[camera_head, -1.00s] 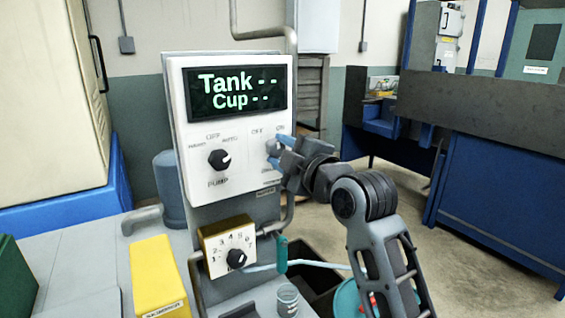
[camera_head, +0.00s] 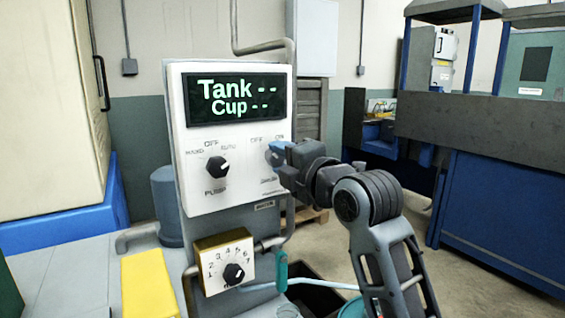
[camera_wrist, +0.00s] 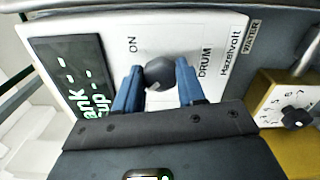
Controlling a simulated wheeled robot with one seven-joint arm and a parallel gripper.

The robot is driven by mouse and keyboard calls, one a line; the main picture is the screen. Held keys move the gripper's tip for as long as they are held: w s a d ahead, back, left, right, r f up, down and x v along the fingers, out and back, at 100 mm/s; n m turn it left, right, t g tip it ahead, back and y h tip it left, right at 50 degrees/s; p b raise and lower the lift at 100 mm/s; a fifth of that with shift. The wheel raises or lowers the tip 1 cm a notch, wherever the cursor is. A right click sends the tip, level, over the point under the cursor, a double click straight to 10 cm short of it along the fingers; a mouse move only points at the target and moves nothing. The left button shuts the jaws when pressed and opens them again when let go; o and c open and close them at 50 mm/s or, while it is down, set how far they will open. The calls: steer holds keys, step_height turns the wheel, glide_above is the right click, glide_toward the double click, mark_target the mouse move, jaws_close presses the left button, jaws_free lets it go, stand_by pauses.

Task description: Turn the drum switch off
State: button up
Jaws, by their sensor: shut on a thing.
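The drum switch is a dark round knob (camera_wrist: 160,73) on the white control panel (camera_wrist: 205,28), between the printed words ON and DRUM in the wrist view. My gripper (camera_wrist: 159,70) has its blue fingers on either side of this knob and is shut on it. A pale mark shows at the knob's near edge, but I cannot tell which setting it points to. In the head view my gripper (camera_head: 276,154) is at the panel's right side and hides most of the drum knob. OFF and ON labels show above it. The display (camera_head: 235,97) is lit and reads "Tank --" and "Cup --".
The black pump knob (camera_head: 217,167) is left of the drum switch. A yellow dial box (camera_head: 225,262) with its own knob sits below the panel. A teal-handled valve (camera_head: 281,272) and pipes are close under my arm. A yellow block (camera_head: 150,285) stands front left.

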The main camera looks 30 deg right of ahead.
steer(key=shift+f, duration=0.1)
steer(key=o, duration=1.1)
steer(key=shift+c, duration=0.2)
steer(key=s, duration=0.7)
steer(key=shift+s+b, duration=0.35)
steer(key=shift+s, duration=0.05)
